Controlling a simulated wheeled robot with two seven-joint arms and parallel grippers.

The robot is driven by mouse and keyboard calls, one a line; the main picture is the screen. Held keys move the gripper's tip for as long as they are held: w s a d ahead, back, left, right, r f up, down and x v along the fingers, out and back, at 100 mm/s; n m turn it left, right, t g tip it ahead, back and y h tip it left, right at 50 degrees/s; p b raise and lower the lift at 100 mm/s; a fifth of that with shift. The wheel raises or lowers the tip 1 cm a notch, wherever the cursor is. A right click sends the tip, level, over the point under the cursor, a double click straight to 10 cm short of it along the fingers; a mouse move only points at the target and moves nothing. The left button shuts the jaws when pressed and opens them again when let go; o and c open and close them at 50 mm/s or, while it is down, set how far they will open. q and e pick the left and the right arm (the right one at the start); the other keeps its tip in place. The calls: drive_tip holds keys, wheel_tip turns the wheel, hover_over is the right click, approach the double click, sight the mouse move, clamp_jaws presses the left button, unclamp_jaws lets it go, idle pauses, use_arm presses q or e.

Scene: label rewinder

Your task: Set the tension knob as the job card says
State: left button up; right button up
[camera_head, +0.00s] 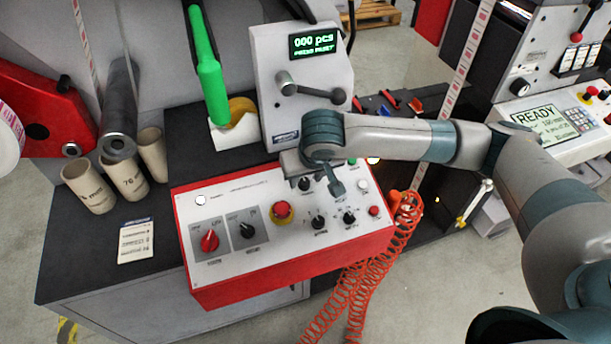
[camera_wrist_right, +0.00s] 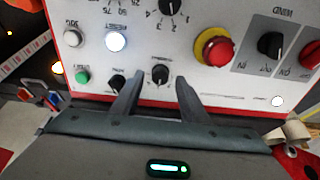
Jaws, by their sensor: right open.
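The red control box (camera_head: 290,285) has a pale sloped panel with several black knobs. A knob with a number scale (camera_wrist_right: 170,5) is cut off at the top of the right wrist view; its label is unreadable. I cannot tell which knob is for tension. My right gripper (camera_head: 318,180) is over the far part of the panel, open, fingers downward. In the right wrist view, its fingers (camera_wrist_right: 159,78) stand either side of a small black knob (camera_wrist_right: 160,74); contact cannot be told. A white card (camera_head: 135,241) lies on the table, its text too small to read.
A red mushroom button (camera_head: 281,211) and a red selector (camera_head: 209,241) are on the panel. A grey counter unit with a crank (camera_head: 310,91) stands behind it. Cardboard cores (camera_head: 88,187) stand at left. A coiled red cord (camera_head: 375,260) hangs at right.

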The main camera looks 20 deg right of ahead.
drive_tip(key=shift+w+f, duration=0.2)
drive_tip(key=shift+f, duration=0.25)
clamp_jaws()
drive_tip(key=shift+r, duration=0.1)
